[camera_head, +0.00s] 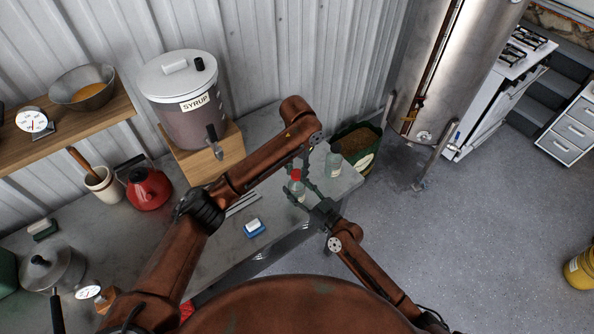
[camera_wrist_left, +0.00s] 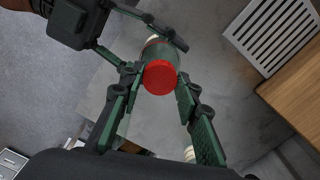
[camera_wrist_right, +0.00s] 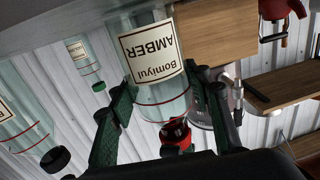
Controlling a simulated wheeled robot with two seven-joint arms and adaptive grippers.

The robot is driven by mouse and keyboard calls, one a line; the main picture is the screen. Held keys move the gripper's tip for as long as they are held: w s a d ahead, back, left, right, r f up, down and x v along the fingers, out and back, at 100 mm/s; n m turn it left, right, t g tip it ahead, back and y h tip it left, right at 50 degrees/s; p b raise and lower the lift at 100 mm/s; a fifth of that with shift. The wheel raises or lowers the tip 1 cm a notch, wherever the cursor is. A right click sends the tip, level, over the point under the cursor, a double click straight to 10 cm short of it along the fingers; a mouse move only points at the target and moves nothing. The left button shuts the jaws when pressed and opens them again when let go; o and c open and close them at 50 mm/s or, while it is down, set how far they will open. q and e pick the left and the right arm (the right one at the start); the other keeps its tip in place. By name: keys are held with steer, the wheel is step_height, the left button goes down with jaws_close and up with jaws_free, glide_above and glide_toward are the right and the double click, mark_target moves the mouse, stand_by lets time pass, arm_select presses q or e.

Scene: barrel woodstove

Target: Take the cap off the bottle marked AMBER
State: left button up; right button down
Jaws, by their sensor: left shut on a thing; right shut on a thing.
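The bottle marked AMBER (camera_wrist_right: 155,55) is clear, with a cream label that reads upside down in the right wrist view. It has a red cap (camera_wrist_left: 160,77), which also shows in the head view (camera_head: 295,174). My left gripper (camera_wrist_left: 157,88) is shut on the red cap from above, one finger on each side. My right gripper (camera_head: 309,199) is shut on the bottle's body from the side; its fingers (camera_wrist_right: 165,115) flank the bottle in the right wrist view. The bottle's base is partly hidden, so I cannot tell whether it touches the counter.
Another clear bottle (camera_head: 333,163) stands close by near the counter's right end. A blue-and-white block (camera_head: 254,228) lies on the counter (camera_head: 215,262). The SYRUP urn (camera_head: 187,110) stands behind.

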arm_select(q)
steer(key=n, duration=0.4)
steer(key=shift+n, duration=0.4)
arm_select(e)
steer(key=shift+a, duration=0.1)
arm_select(q)
steer(key=n, duration=0.4)
steer(key=shift+w+r, duration=0.1)
arm_select(e)
steer(key=shift+s, duration=0.1)
arm_select(q)
steer(key=n, duration=0.4)
steer(key=shift+a, duration=0.1)
steer(key=n, duration=0.5)
steer(key=shift+a, duration=0.1)
steer(key=shift+r, duration=0.25)
arm_select(e)
steer(key=shift+f, duration=0.1)
arm_select(q)
steer(key=shift+r, duration=0.8)
